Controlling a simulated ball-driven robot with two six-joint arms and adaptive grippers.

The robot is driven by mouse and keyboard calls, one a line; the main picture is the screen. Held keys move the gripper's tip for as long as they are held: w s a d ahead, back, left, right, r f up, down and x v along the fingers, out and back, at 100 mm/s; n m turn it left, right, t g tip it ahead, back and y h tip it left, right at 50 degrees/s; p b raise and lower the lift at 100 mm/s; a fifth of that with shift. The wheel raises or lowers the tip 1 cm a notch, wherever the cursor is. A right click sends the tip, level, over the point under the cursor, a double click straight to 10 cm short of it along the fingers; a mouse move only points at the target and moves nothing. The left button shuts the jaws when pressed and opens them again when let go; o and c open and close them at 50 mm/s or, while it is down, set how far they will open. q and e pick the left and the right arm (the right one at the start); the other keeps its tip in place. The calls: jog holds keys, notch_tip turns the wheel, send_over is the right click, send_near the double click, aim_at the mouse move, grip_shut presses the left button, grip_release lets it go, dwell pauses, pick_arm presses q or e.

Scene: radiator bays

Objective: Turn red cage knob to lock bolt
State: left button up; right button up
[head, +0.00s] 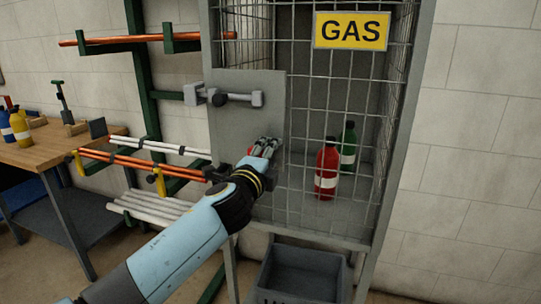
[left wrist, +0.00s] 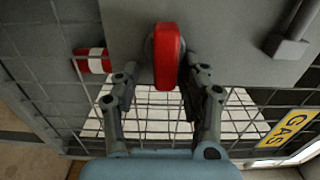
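The gas cage (head: 398,150) has a grey plate (head: 245,125) on its front. A grey bolt (head: 238,97) lies horizontally at the plate's upper part; I cannot tell whether it is locked. The red knob (left wrist: 168,55) stands out from the plate in the left wrist view, its long side upright in that picture. My left gripper (left wrist: 166,72) is open, with one finger on each side of the knob and visible gaps to it. In the head view my left gripper (head: 265,147) is at the plate's lower right and mostly hides the knob. My right gripper is not in view.
Red (head: 327,170) and green (head: 348,146) bottles stand inside the cage behind wire mesh. A yellow GAS sign (head: 351,31) hangs above. A grey crate (head: 300,276) sits below. A pipe rack (head: 150,100) and wooden workbench (head: 55,146) stand to the left.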

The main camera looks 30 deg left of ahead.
pick_arm(q)
jog(key=shift+r, duration=0.1)
jog(key=v, duration=1.2)
jog(key=shift+a, duration=0.1)
